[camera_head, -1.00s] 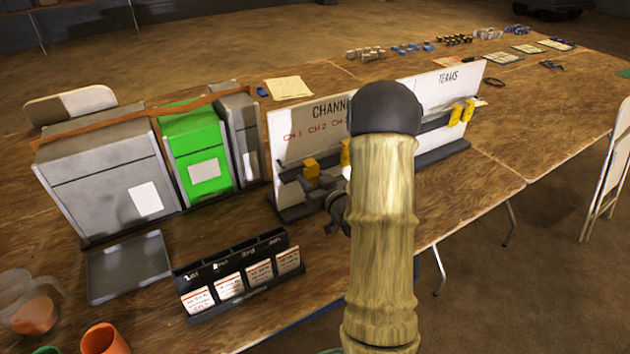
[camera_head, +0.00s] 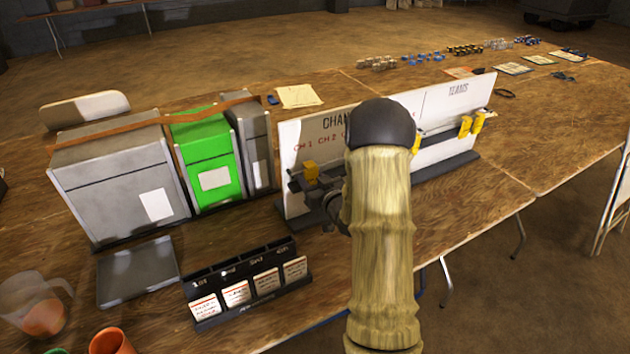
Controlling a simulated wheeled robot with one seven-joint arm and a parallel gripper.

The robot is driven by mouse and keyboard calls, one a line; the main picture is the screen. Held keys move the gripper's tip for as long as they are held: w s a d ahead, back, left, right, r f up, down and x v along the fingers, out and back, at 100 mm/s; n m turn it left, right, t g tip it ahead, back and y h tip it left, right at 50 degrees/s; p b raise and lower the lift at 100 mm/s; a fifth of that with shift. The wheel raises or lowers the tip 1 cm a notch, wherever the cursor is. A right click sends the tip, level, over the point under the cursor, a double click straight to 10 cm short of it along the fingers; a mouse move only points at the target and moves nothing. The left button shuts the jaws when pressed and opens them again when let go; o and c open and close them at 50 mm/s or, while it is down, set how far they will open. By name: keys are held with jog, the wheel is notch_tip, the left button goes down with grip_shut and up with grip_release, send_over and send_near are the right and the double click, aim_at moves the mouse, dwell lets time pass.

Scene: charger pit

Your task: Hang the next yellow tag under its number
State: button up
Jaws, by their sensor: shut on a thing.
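The white board with CHANNELS and TEAMS headings (camera_head: 296,134) stands on the table, with red labels CH 1 and CH 2 showing. My gripper (camera_head: 312,184) is at the left part of the board, shut on a yellow tag (camera_head: 311,171). The tag is in front of the board, below and slightly right of the CH 1 label. I cannot tell whether it touches a hook. Two yellow tags (camera_head: 472,124) hang under TEAMS, and another yellow piece (camera_head: 416,145) shows beside my arm. My arm hides the middle of the board.
Grey and green chargers (camera_head: 207,150) stand left of the board. A black rack with white cards (camera_head: 248,281) and a grey tray (camera_head: 122,285) are in front. A clear jug (camera_head: 30,300) and an orange cup (camera_head: 110,342) are at the lower left. Small parts fill the far table.

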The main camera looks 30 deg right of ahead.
jog(key=shift+f, duration=0.4)
jog(key=o, duration=1)
